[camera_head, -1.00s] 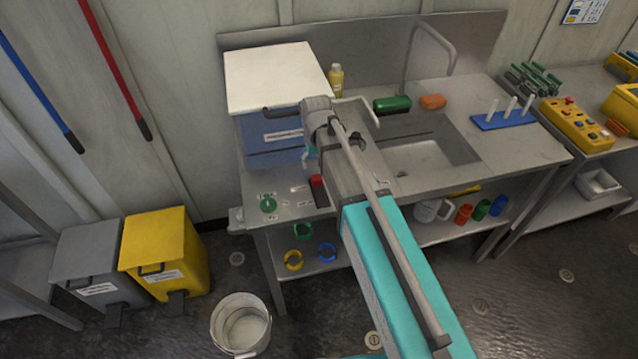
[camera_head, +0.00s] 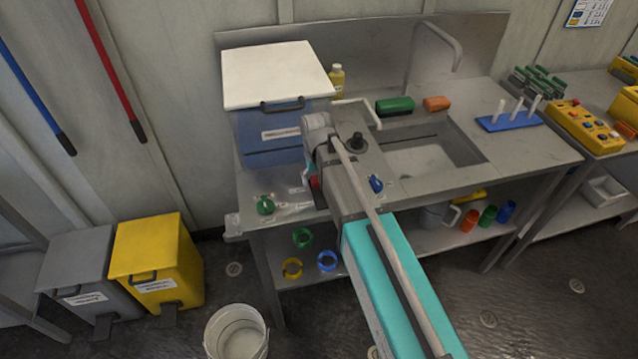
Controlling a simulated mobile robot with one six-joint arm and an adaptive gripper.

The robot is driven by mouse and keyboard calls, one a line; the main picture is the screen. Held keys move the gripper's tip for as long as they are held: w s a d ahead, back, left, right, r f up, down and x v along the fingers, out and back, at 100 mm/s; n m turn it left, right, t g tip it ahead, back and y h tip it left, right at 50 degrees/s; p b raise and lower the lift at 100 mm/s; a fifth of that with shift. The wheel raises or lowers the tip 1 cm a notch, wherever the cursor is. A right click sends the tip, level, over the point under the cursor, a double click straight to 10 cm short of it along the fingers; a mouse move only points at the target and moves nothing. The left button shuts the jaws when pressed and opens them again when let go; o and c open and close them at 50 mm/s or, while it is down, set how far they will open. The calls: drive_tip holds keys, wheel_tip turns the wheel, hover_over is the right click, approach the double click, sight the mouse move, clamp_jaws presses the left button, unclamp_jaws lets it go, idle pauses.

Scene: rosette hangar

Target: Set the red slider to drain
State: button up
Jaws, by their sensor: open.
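The red slider (camera_head: 315,183) shows as a small red block in a dark slot at the front of the steel bench, left of my forearm. My arm covers part of it and its surroundings. Small white labels lie near it, too small to read. My gripper (camera_head: 307,169) is open and points down beside the slider, close to the blue box's front. It is mostly hidden behind my wrist, and I cannot tell whether it touches the slider.
A green knob (camera_head: 265,205) is left of the slider and a blue knob (camera_head: 375,183) right of my arm. A blue box with a white lid (camera_head: 278,75) stands behind. The sink (camera_head: 430,155) is at right. A white bucket (camera_head: 237,332) stands on the floor.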

drive_tip(key=shift+f, duration=0.15)
clamp_jaws()
idle(0.5)
